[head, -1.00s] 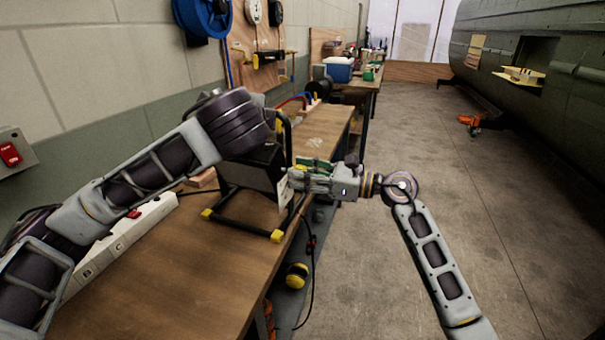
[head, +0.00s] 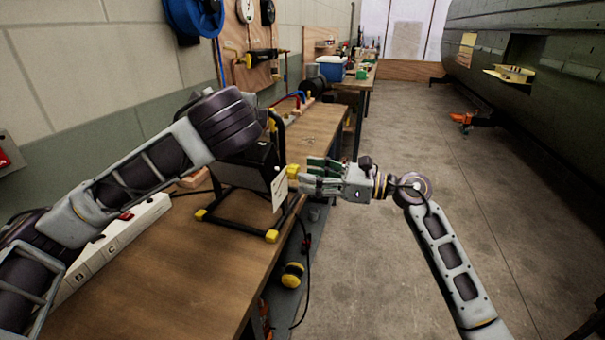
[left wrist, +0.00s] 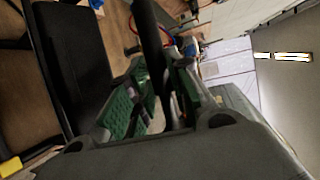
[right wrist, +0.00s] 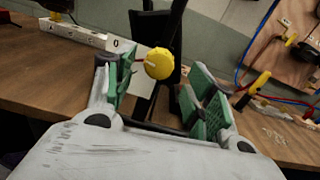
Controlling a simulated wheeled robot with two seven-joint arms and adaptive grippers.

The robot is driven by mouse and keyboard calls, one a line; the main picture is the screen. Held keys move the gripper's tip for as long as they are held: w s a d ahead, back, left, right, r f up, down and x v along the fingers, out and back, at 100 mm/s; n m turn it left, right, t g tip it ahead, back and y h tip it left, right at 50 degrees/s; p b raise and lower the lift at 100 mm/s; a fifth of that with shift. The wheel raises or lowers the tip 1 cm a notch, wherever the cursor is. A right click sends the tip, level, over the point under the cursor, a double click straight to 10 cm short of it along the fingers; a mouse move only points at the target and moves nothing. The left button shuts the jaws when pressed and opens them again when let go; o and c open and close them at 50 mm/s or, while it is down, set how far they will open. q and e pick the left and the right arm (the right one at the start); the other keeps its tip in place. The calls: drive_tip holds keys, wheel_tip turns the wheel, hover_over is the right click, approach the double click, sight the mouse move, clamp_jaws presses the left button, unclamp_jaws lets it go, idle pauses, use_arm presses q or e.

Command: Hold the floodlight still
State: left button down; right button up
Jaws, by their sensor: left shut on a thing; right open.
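The floodlight (head: 232,178) stands on the workbench, with a black lamp body and a black tube stand with yellow feet. A yellow knob (head: 292,172) sits on its side, above a white tag (head: 279,188). My left gripper (left wrist: 155,95) is shut on a black tube of the floodlight; my left arm hides this grip in the head view. My right gripper (head: 304,177) is open just right of the knob. In the right wrist view the knob (right wrist: 159,63) appears between the green finger pads, beyond the tips, with nothing held.
The wooden workbench (head: 150,275) carries a white power strip (head: 115,240) at the left. A cable and a yellow-black object (head: 292,275) are below the bench's right edge. Open floor (head: 420,140) lies to the right, with the green fuselage (head: 560,60) beyond.

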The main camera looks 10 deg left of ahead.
sight(297, 179)
drive_tip(key=s+d, duration=0.1)
drive_tip(key=d, duration=0.6)
drive_tip(key=shift+s+d, duration=0.15)
drive_tip(key=shift+d, duration=0.2)
idle(0.9)
idle(0.5)
drive_tip(key=shift+w+a, duration=0.3)
drive_tip(key=shift+a, duration=1.65)
drive_tip(key=shift+w+a, duration=0.35)
drive_tip(key=shift+a, duration=1.6)
drive_tip(key=shift+w+a, duration=0.3)
drive_tip(key=shift+a, duration=1.65)
drive_tip(key=shift+c, duration=0.4)
drive_tip(key=c, duration=0.9)
